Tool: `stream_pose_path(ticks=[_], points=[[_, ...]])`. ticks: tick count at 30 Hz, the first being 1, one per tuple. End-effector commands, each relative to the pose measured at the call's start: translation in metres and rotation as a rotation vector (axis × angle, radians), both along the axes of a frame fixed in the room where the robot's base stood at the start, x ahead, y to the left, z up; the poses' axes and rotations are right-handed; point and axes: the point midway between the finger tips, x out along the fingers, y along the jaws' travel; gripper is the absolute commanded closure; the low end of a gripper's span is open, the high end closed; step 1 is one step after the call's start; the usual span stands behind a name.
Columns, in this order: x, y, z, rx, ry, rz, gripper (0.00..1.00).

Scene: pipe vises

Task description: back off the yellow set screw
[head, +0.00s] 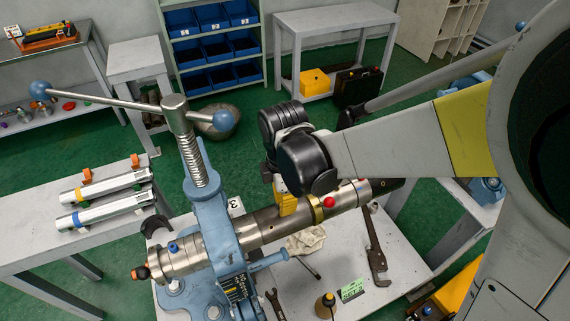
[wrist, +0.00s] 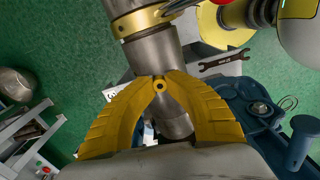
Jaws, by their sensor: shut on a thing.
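A steel pipe (head: 260,226) lies across a blue pipe vise (head: 215,215) on the grey bench. The yellow set screw (wrist: 160,86) is a small round head with a dark centre on the pipe fitting. My gripper (wrist: 160,83) has its two yellow fingers closed on this screw, one fingertip on each side. In the head view my gripper (head: 288,206) reaches down to the pipe beside a brass collar (head: 315,208), and its fingers hide the yellow screw there. A red screw (head: 328,202) and a blue screw (head: 173,247) stand elsewhere on the pipe assembly.
A pipe wrench (head: 374,245), a rag (head: 305,240), a green card (head: 352,290) and an open-end wrench (head: 275,304) lie on the bench. The vise's long handle (head: 110,98) rises at left. Two spare pipes (head: 108,197) lie on the left table.

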Motion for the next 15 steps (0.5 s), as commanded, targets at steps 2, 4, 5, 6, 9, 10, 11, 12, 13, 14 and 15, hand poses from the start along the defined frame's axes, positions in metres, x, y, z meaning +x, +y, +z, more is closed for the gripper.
stream_pose_path(ticks=[2,4,5,6,9,10,11,12,13,14,15], points=[[-0.0011,-0.0008,-0.0009,-0.002,0.002,0.025,1.0],[-0.0011,-0.0008,-0.0009,-0.002,0.002,0.043,1.0],[-0.0011,-0.0008,-0.0009,-0.002,0.002,0.049,1.0],[-0.001,-0.0008,-0.0009,-0.002,0.002,0.055,1.0],[-0.001,-0.0008,-0.0009,-0.002,0.002,0.065,1.0],[-0.001,-0.0008,-0.0009,-0.002,0.002,0.067,1.0],[-0.001,-0.0008,-0.0009,-0.002,0.002,0.068,1.0],[-0.001,-0.0008,-0.0009,-0.002,0.002,0.069,1.0],[-0.001,-0.0008,-0.0009,-0.002,0.002,0.07,1.0],[-0.001,-0.0008,-0.0009,-0.002,0.002,0.07,1.0],[-0.001,-0.0008,-0.0009,-0.002,0.002,0.07,1.0]])
